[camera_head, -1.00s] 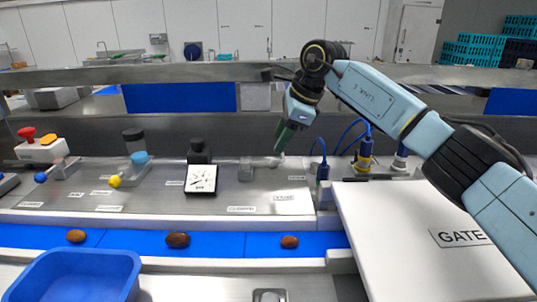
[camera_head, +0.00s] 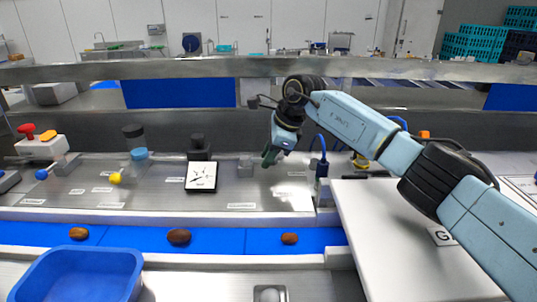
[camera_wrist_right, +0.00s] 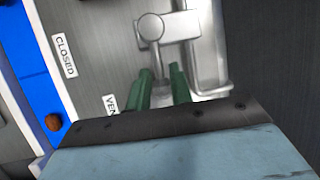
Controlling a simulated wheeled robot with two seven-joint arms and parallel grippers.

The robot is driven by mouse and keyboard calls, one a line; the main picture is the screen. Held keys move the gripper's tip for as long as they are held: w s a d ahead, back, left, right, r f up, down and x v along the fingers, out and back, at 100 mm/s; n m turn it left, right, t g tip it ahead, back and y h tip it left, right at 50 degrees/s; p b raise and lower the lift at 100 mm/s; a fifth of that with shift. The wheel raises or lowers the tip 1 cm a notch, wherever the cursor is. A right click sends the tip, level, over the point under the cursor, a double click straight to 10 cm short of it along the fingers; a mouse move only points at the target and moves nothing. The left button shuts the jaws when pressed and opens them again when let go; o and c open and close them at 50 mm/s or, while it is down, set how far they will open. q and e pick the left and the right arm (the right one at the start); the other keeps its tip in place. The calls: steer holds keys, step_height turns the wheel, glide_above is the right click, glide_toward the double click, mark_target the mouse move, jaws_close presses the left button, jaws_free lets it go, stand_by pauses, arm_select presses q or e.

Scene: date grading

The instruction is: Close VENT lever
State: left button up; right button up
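The VENT lever is a pale metal fitting with a round pivot (camera_wrist_right: 150,27) and a bar (camera_wrist_right: 158,62) reaching down from it in the right wrist view. In the head view its small grey block (camera_head: 245,168) stands on the steel panel. My right gripper (camera_wrist_right: 162,85) has its two green fingers apart, with the bar's end between them; I cannot tell whether they touch it. In the head view the right gripper (camera_head: 268,158) is just right of the block. A CLOSED label (camera_wrist_right: 65,55) and a partly hidden VENT label (camera_wrist_right: 110,103) lie left of it. My left gripper is not in view.
Blue-cabled fittings (camera_head: 322,170) and a white GATE cover (camera_head: 370,230) are to the right. A blue belt (camera_head: 215,238) with dates runs in front, with a blue bin (camera_head: 78,275) at front left.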

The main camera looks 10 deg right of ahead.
jaws_close()
steer(key=shift+d+f, duration=0.1)
steer(key=shift+f, duration=0.05)
